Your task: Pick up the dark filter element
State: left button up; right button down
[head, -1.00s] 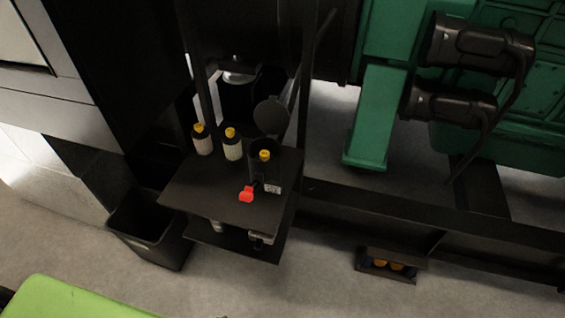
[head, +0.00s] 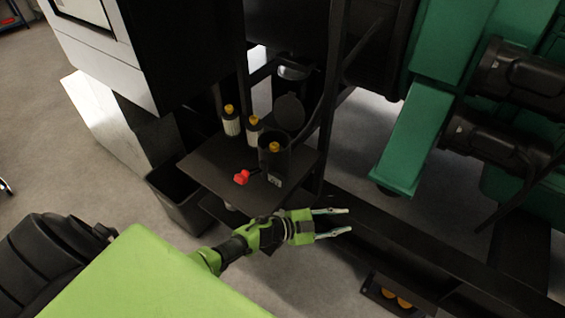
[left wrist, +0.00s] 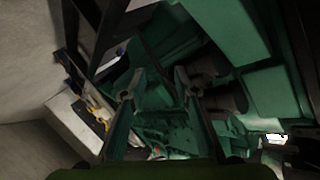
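A dark cylindrical housing (head: 274,163) stands on the dark shelf (head: 205,158), its round lid (head: 289,112) tilted open behind it. A yellow-topped element (head: 274,147) sits in the housing; its body is hidden, so I cannot tell its colour. Two pale filter elements with yellow tops, the left one (head: 231,122) and the right one (head: 254,132), stand beside it. My left gripper (head: 343,220) is open and empty, in front of and right of the shelf, apart from the housing. Its spread fingers also show in the left wrist view (left wrist: 154,90). My right gripper is not in view.
A red handle (head: 241,177) sits at the shelf front. A black bin (head: 177,200) stands left of the shelf. A green engine frame (head: 405,140) and dark base rail (head: 400,240) lie to the right. A small box with orange-yellow items (head: 396,298) is at lower right.

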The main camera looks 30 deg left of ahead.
pick_arm(q)
jog(key=s+d+r+m+g+h, duration=0.1)
jog(key=d+r+m+g, duration=0.2)
jog(key=r+m+g, duration=0.3)
jog(key=d+r+m+g+h, duration=0.1)
jog(key=d+r+m+g, duration=0.15)
jog(key=r+m, duration=0.5)
jog(key=a+r+n+y, duration=0.1)
jog(key=a+r+y, duration=0.4)
jog(key=a, duration=0.4)
jog(key=w+a+r+n+y, duration=0.1)
jog(key=a+r+y, duration=0.5)
jog(key=a, duration=0.3)
jog(key=a+r+y, duration=0.5)
jog(key=a, duration=0.4)
jog(key=p, duration=0.1)
send_over(274, 145)
jog(key=s+d, duration=0.1)
jog(key=d, duration=0.1)
notch_tip(274, 145, down, 7)
jog(key=shift+s+f, duration=0.1)
jog(key=shift+a+f+p, duration=0.1)
jog(key=shift+f+p, duration=0.05)
jog(key=shift+p, duration=0.15)
jog(key=p+x, duration=0.2)
jog(key=x, duration=0.2)
jog(key=shift+a+f, duration=0.1)
jog(key=shift+f, duration=0.3)
grip_shut()
